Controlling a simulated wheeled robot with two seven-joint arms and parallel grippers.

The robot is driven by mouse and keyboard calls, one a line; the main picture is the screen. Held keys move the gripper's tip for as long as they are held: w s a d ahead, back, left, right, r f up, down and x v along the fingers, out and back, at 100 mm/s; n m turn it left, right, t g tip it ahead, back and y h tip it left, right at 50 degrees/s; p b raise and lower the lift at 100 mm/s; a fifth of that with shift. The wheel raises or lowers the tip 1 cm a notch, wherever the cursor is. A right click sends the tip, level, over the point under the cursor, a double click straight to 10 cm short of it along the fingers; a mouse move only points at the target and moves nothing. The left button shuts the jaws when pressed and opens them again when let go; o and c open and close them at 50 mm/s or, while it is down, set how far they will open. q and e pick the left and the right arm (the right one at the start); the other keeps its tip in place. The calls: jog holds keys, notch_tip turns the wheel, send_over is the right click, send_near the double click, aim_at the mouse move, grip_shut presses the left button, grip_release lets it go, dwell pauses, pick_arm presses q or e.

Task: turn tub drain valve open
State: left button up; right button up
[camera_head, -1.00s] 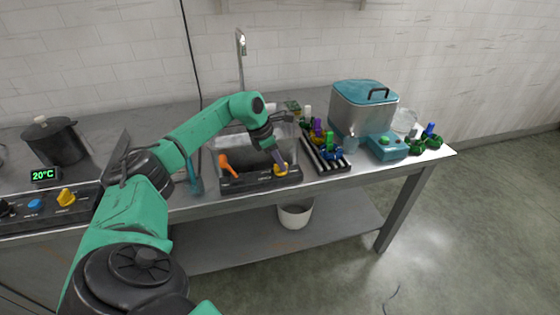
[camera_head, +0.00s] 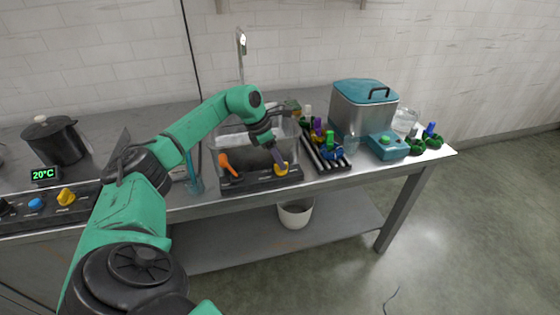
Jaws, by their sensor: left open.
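The tub (camera_head: 222,142) is a clear-walled basin set in the steel bench under a tall tap. On the dark panel (camera_head: 258,184) at its front are an orange lever (camera_head: 229,165), tilted up to the left, and a yellow knob (camera_head: 284,171) at the right end. The panel's labels are too small to read, so I cannot tell which one is the drain valve. My right gripper is out of view.
A black rack (camera_head: 318,153) with several coloured skeins stands right of the tub, beside a teal-lidded steel machine (camera_head: 350,108). A control panel with a 20°C display (camera_head: 43,175) and a dark pot (camera_head: 53,143) are at left. A white bucket (camera_head: 295,214) sits below.

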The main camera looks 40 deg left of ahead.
pick_arm(q)
jog(key=v, duration=1.3)
